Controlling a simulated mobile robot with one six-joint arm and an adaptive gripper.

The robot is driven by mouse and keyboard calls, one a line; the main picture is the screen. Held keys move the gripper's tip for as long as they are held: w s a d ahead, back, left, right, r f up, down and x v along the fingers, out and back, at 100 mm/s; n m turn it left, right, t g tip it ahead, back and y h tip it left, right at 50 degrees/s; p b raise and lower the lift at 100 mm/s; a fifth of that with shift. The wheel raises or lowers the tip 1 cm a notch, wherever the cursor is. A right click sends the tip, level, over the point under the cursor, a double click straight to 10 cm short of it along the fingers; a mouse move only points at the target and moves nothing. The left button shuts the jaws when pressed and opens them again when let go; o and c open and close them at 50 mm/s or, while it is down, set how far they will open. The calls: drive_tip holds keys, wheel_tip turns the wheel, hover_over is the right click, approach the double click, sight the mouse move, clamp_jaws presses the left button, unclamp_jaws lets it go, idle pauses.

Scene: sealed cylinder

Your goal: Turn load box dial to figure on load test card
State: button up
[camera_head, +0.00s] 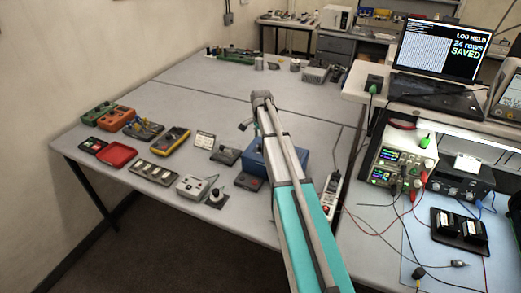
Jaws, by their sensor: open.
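My arm reaches up from the bottom over the grey bench. My gripper (244,125) is at its far end, small in the picture, open and above the bench, apart from the boxes. A black box with round knobs (462,184) on the right bench looks like the load box; its dial figures are too small to read. A white card (467,163) stands at its top; its writing is unreadable, so I cannot tell if it is the load test card. Another small card (205,141) stands on the left bench. My gripper is far left of the black box.
A power supply (404,163) with leads stands left of the black box. A laptop (437,62) reading "LOG HELD 24 rows SAVED" is on the shelf above. Loose leads and a black module (459,229) lie in front. A blue box (291,163) is partly behind my arm.

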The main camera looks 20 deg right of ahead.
sight(261, 146)
drive_tip(key=shift+f+b, duration=1.8)
drive_tip(key=shift+f, duration=0.3)
clamp_jaws()
